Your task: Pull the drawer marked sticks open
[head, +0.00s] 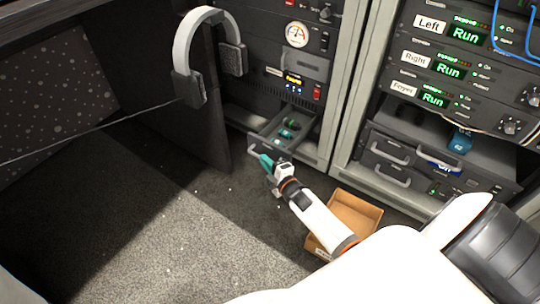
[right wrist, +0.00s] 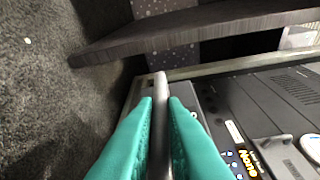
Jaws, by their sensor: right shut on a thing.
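A grey drawer (head: 262,138) low in the left rack stands partly out, and small teal and dark items show inside it. I cannot read a label on its front, as my right gripper (head: 268,163) is in front of it. In the right wrist view, the teal fingers of my right gripper (right wrist: 160,125) are closed on both sides of a grey bar handle (right wrist: 160,85). My left gripper is not in view.
An open cardboard box (head: 357,214) stands on the floor right of my right arm. Headphones (head: 205,50) hang at the upper left. The right rack holds closed drawers with handles (head: 390,152). The carpet (head: 190,245) at left is mostly clear.

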